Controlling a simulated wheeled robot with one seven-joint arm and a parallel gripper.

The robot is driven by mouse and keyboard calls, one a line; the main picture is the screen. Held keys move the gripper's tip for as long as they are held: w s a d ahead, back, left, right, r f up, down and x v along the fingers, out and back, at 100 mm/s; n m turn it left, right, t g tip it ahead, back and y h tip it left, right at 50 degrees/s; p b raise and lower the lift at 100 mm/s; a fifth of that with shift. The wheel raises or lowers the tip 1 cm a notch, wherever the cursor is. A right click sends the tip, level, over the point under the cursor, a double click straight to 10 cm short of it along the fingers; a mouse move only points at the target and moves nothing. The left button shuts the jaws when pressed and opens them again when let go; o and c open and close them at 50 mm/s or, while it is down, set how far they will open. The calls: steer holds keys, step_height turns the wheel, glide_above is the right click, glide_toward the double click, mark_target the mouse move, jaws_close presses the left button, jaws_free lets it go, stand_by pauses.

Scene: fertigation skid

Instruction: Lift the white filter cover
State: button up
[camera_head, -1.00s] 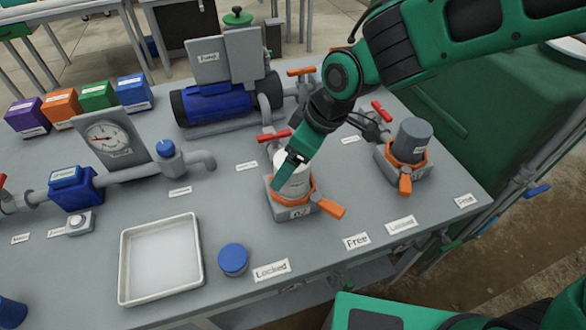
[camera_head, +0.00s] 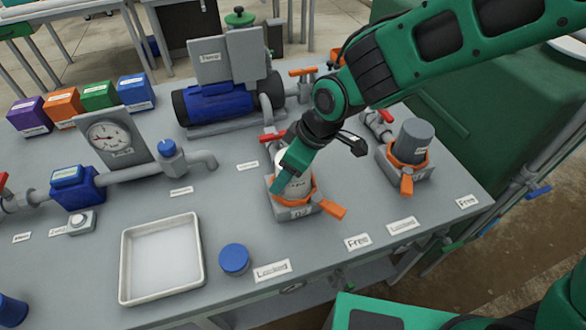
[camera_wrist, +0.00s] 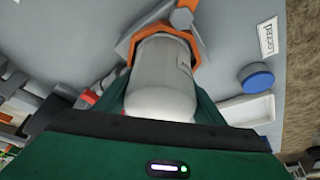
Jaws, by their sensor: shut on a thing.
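The white filter cover (camera_head: 296,181) stands upright in an orange collar (camera_head: 315,196) on a grey base marked with a label. The collar's orange handle (camera_head: 333,211) points to the front right, toward the "Free" label. My gripper (camera_head: 290,178) is shut on the white filter cover from above and behind, hiding part of its top. In the wrist view the cover (camera_wrist: 162,75) sits between my fingers, with the orange collar (camera_wrist: 195,45) around its lower end. I see no clear gap between cover and collar.
A second filter with a grey cover (camera_head: 414,138) and orange handle stands to the right. A blue cap (camera_head: 234,259) and a white tray (camera_head: 124,262) lie at the front left. Red-handled valve pipes and a blue pump (camera_head: 218,102) stand behind.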

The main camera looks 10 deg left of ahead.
step_height(320, 180, up, 10)
steer(key=shift+f, duration=0.15)
steer(key=shift+r, duration=0.65)
